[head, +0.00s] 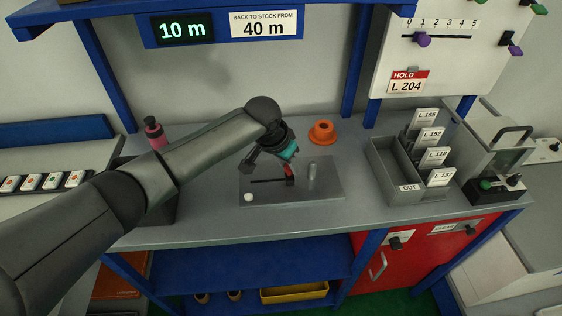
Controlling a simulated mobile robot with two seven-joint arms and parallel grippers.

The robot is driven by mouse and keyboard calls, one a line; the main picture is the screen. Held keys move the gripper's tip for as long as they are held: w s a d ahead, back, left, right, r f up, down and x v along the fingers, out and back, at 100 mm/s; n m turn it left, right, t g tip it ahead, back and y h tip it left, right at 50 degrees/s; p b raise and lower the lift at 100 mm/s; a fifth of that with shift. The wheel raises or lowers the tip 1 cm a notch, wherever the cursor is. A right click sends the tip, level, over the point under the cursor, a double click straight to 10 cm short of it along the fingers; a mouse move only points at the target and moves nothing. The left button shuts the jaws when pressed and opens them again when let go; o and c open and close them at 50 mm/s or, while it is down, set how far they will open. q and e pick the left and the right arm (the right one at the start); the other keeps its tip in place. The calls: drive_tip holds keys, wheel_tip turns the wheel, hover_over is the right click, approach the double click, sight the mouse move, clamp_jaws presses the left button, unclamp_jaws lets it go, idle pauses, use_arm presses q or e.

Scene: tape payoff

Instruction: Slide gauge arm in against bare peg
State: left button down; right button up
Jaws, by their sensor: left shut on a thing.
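The gauge plate (328,186) is a grey slab on the bench with a dark slot (268,182) along it. The bare peg (312,174) stands upright near its right side, a plain grey post. The gauge arm (289,177) is a small red and dark piece just left of the peg, with a visible gap to it. My left gripper (287,166) comes down over the plate from above and is shut on the gauge arm. The gripper and wrist hide part of the arm. A white knob (248,197) sits at the plate's left front. My right gripper is not in view.
An orange ring (322,130) lies behind the plate. A grey rack marked OUT (393,187) with labelled cards stands to the right. Signs read 10 m and 40 m above. The bench front is clear.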

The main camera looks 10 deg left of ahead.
use_arm(q)
drive_tip(key=c, duration=0.5)
unclamp_jaws()
drive_tip(key=shift+c, duration=0.2)
drive_tip(key=p+v, duration=0.2)
drive_tip(key=v, duration=1.3)
drive_tip(key=shift+p, duration=0.35)
drive_tip(key=shift+s+r, duration=0.1)
